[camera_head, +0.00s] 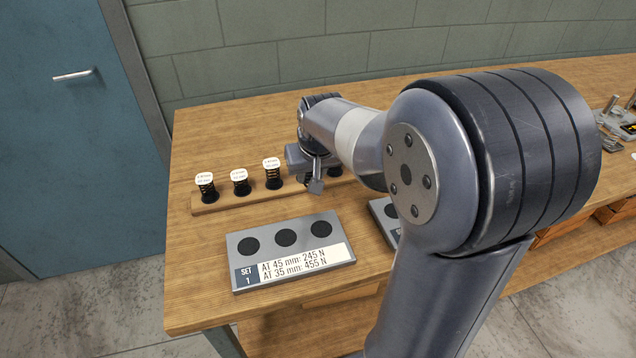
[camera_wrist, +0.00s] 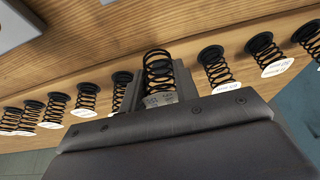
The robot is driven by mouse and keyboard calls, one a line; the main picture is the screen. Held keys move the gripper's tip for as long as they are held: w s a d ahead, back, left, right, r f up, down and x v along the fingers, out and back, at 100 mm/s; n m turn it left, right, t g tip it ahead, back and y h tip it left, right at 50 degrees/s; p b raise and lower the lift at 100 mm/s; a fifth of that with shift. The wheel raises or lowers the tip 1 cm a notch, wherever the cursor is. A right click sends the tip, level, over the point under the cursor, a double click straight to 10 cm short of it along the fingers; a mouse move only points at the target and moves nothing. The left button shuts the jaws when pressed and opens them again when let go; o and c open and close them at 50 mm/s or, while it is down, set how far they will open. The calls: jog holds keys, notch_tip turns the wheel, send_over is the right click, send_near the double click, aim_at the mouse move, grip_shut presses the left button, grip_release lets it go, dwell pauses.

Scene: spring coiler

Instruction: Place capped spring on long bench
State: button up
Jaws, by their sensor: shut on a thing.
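A row of black coil springs with white labelled caps stands on a wooden rack strip (camera_head: 240,199) on the long bench (camera_head: 190,285). Three of them show left of my gripper in the head view: a left one (camera_head: 205,187), a middle one (camera_head: 239,182) and a right one (camera_head: 272,173). My gripper (camera_wrist: 156,85) is shut on a capped spring (camera_wrist: 158,62) that lies between its fingers, in line with the row. Its coils show in the wrist view, but the gripper covers much of its cap. I cannot tell whether its base touches the rack. My arm hides the rack's right part in the head view.
A second plate (camera_head: 381,214) is mostly behind my arm. Neighbouring springs (camera_wrist: 215,68) stand close on both sides. Tools (camera_head: 622,126) lie far right.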

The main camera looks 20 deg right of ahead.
aim_at(312, 199)
jog(key=shift+f, duration=2.35)
jog(key=shift+f+b, duration=0.15)
jog(key=shift+b, duration=0.15)
jog(key=o, duration=1)
jog(key=shift+o, duration=0.2)
jog(key=shift+r, duration=0.4)
jog(key=p+v, duration=0.1)
jog(key=v, duration=1)
jog(key=shift+s+r, duration=0.25)
jog(key=shift+s, duration=0.05)
